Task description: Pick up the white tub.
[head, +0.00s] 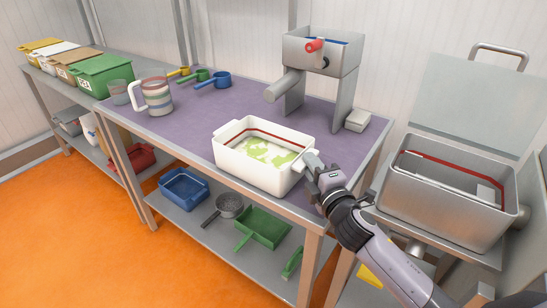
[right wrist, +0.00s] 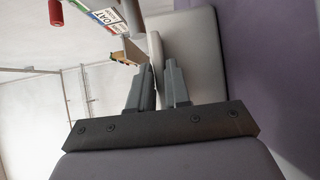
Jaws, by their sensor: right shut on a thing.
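The white tub (head: 242,169) stands on the purple top of the workbench near its front edge. It is rectangular, with a red line around its inside and patchy pale green contents. My right gripper (head: 309,164) is at the tub's right end, shut on the lug or rim there. In the right wrist view the two grey fingers (right wrist: 158,74) close on a thin white edge of the tub (right wrist: 196,45). I cannot tell any gap between the tub's base and the bench. My left gripper is not in view.
A metal machine with a spout (head: 320,55) stands behind the tub. A steel vat (head: 440,195) with a raised lid is at right. A striped jug (head: 157,97), a grey cup (head: 118,92) and colored scoops (head: 217,80) are at the back left. Pans and trays lie on the shelf below.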

